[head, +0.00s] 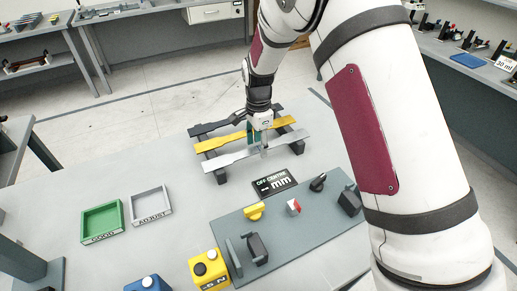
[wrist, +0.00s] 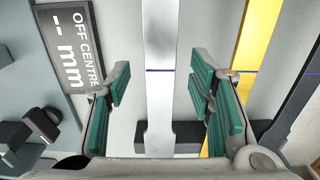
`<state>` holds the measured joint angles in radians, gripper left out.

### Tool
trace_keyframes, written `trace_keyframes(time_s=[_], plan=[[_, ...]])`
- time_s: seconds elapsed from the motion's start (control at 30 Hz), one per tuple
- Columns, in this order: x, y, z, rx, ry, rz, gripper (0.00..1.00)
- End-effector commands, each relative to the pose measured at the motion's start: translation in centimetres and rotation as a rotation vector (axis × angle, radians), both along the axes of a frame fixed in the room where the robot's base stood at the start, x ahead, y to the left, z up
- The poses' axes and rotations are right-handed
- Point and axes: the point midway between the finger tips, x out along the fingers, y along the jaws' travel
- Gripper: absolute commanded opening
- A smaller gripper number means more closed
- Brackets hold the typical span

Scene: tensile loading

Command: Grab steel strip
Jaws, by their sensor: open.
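The steel strip (head: 240,158) is the light grey dog-bone bar at the front of a dark rack. In the wrist view the steel strip (wrist: 160,60) runs upright through the middle, with a thin blue line across it. My gripper (head: 264,150) is over the rack, pointing down. In the wrist view my gripper (wrist: 163,85) is open, with one green-padded finger on each side of the strip. Both pads stand apart from the strip. The right finger lies between the steel strip and the yellow strip (wrist: 250,50).
A yellow strip (head: 232,138) and a dark strip (head: 215,126) lie behind on the rack (head: 221,178). An "OFF CENTRE mm" display (head: 271,183) stands in front. A fixture plate (head: 300,235), a green GOOD tray (head: 84,222) and a grey ADJUST tray (head: 135,207) are on the table.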

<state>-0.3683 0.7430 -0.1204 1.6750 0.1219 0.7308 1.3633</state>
Motion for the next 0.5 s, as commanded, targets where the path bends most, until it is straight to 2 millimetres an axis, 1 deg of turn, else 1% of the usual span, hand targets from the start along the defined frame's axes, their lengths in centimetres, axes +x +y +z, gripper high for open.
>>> trace_keyframes(time_s=[0.13,0.33,0.37,0.5], plan=[[0.02,0.02,0.01,0.000,0.000,0.000,0.48],[0.01,0.02,0.02,0.000,0.000,0.000,0.03],[0.01,0.02,0.02,0.000,0.000,0.000,0.00],[0.07,0.03,0.11,0.001,-0.002,0.000,0.00]])
